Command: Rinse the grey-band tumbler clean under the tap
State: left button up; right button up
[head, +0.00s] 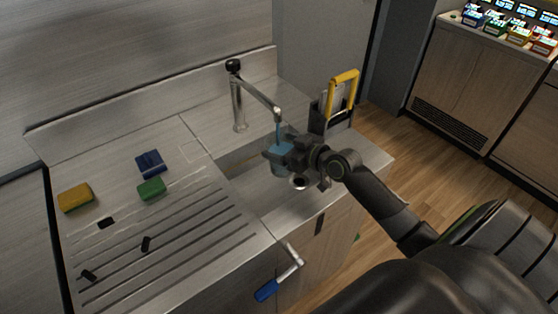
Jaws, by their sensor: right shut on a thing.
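My right gripper (284,153) is shut on a bluish see-through tumbler (278,164) and holds it over the sink basin (245,187). The gripper hides much of the tumbler, and I cannot make out its grey band or any dirt on it. The metal tap (239,105) has its spout end just above the tumbler. A thin blue stream of water (278,130) runs from the spout down to the tumbler. My left gripper is not in view.
A yellow sponge (75,198), a blue one (150,163) and a green one (152,188) lie on the ribbed drainboard (190,224) with small black pieces. A lever with a blue handle (267,290) sticks out in front. A dark holder with a yellow frame (343,92) stands right of the tap.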

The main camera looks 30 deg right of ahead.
jog(key=shift+r, duration=0.1)
jog(key=shift+s+a+p, duration=0.2)
jog(key=shift+s+p, duration=0.3)
jog(key=shift+s, duration=0.7)
jog(key=shift+s+a+p, duration=0.2)
jog(key=shift+s, duration=0.7)
jog(key=shift+s+a+p, duration=0.15)
jog(key=shift+s+p, duration=0.05)
jog(key=shift+s, duration=0.75)
jog(key=shift+s+a+p, duration=0.2)
jog(key=shift+s, duration=0.7)
jog(key=shift+r, duration=0.1)
jog(key=s+a+r+p, duration=0.1)
jog(key=s+r+p, duration=0.2)
jog(key=s+p, duration=0.1)
jog(key=shift+s+r, duration=0.4)
jog(key=shift+s, duration=0.05)
